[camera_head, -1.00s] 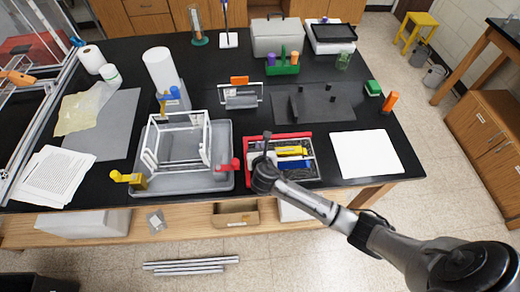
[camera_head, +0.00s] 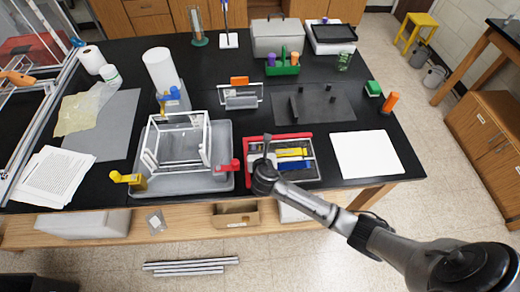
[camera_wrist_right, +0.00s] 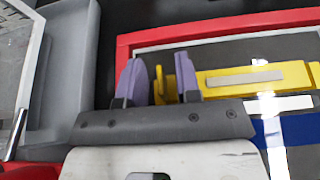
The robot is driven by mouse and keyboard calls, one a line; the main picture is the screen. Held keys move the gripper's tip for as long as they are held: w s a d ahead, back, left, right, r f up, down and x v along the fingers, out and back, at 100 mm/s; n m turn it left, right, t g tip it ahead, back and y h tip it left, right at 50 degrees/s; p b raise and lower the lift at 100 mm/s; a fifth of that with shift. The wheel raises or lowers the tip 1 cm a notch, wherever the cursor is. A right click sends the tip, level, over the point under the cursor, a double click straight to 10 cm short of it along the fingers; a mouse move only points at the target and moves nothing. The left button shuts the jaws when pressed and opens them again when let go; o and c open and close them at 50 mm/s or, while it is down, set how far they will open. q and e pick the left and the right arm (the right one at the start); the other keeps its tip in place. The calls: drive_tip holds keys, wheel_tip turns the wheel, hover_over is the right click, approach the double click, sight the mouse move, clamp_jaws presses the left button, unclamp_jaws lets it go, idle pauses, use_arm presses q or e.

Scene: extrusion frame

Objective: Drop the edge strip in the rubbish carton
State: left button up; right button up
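I cannot tell for certain which thing is the edge strip; no thing in my right gripper clearly shows as one. An open brown cardboard carton (camera_head: 236,219) stands on the lower shelf under the bench's front edge. My right gripper (camera_head: 266,145) is over the left part of a red-rimmed tray (camera_head: 308,179). In the right wrist view its two purple-grey fingers (camera_wrist_right: 160,75) stand apart. A yellow tool (camera_wrist_right: 258,78) lies in the tray, and a hooked yellow part shows between or behind the fingers. My left gripper is out of view.
A grey tray (camera_head: 222,184) with a white frame (camera_head: 178,148) stands left of the red-rimmed tray. A white board (camera_head: 366,154) lies right of it. A dark mat (camera_head: 335,108) with several small dark parts lies behind. Metal bars (camera_head: 185,267) lie on the floor.

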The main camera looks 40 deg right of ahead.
drive_tip(key=p+v, duration=0.1)
drive_tip(key=v, duration=1)
drive_tip(key=shift+r+p, duration=0.1)
drive_tip(key=shift+p, duration=0.2)
drive_tip(key=shift+s+a+r, duration=0.2)
drive_tip(key=shift+s+a, duration=0.1)
drive_tip(key=shift+s, duration=0.1)
drive_tip(key=shift+s+f+m, duration=0.2)
drive_tip(key=shift+s+m, duration=0.2)
drive_tip(key=shift+m, duration=0.1)
drive_tip(key=s+a+f+m+g+y, duration=0.1)
drive_tip(key=s+m+g+y, duration=0.2)
drive_tip(key=s+m, duration=0.8)
drive_tip(key=s+a+f+m+g+y, duration=0.2)
drive_tip(key=s+m+g+y, duration=0.2)
drive_tip(key=s+m, duration=0.8)
drive_tip(key=shift+a+m+g, duration=0.25)
drive_tip(key=shift+m+g, duration=0.05)
drive_tip(key=shift+m, duration=0.9)
drive_tip(key=shift+o, duration=0.5)
drive_tip(key=shift+s+a+r+m, duration=0.1)
drive_tip(key=shift+s+r+m, duration=0.05)
drive_tip(key=shift+s+m, duration=0.4)
drive_tip(key=shift+w, duration=0.1)
